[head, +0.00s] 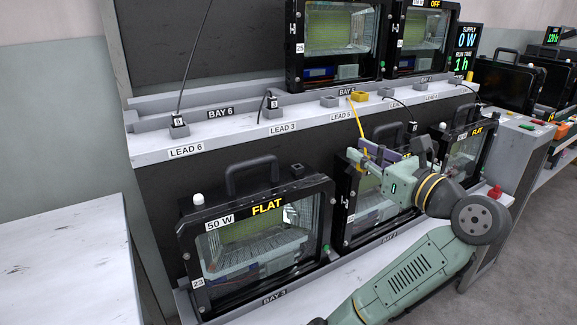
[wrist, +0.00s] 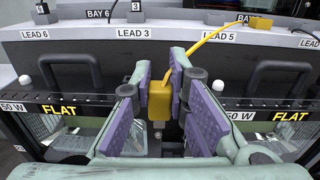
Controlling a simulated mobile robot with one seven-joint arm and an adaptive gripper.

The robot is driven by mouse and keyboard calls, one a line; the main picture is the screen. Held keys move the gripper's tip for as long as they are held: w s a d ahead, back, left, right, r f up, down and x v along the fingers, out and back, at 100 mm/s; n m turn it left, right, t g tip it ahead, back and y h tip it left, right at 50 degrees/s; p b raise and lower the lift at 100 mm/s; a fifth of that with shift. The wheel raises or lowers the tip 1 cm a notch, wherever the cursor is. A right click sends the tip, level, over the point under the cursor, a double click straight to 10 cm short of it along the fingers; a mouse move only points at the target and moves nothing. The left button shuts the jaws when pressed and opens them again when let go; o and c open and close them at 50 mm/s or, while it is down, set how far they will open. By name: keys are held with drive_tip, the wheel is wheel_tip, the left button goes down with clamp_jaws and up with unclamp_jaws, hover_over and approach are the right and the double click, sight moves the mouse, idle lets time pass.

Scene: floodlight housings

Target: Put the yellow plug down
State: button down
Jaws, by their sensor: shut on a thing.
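The yellow plug (wrist: 159,100) is held between the purple pads of my gripper (wrist: 160,84) in the wrist view. It hangs in front of the shelf edge, above the gap between two floodlight housings. A yellow cable (wrist: 205,42) rises from it to the right, towards the shelf top. In the head view my gripper (head: 367,158) is in front of the middle housing, below the shelf, and the yellow cable (head: 356,121) runs down to it. There the plug is mostly hidden by the fingers. A yellow block (head: 360,96) sits on the shelf near the LEAD 5 label (head: 341,115).
Black housings marked FLAT, one at the left (head: 262,235), stand on the lower bench with raised handles. Black plugs 6 (head: 178,125) and 3 (head: 273,104) stand on the shelf (head: 230,138). A grey holder (head: 329,101) looks empty. The left table (head: 65,260) is clear.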

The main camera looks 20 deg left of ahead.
drive_tip(key=w+a, duration=0.1)
drive_tip(key=a, duration=0.4)
drive_tip(key=w+a+p, duration=0.1)
drive_tip(key=a, duration=0.4)
drive_tip(key=w+a+p, duration=0.1)
drive_tip(key=w+a, duration=0.1)
drive_tip(key=a, duration=0.3)
drive_tip(key=shift+r, duration=0.15)
drive_tip(key=shift+w+a, duration=0.1)
drive_tip(key=shift+a, duration=0.1)
wheel_tip(320, 180, down, 4)
drive_tip(key=shift+r, duration=0.2)
drive_tip(key=c, duration=1.8)
unclamp_jaws()
drive_tip(key=shift+o, duration=1.2)
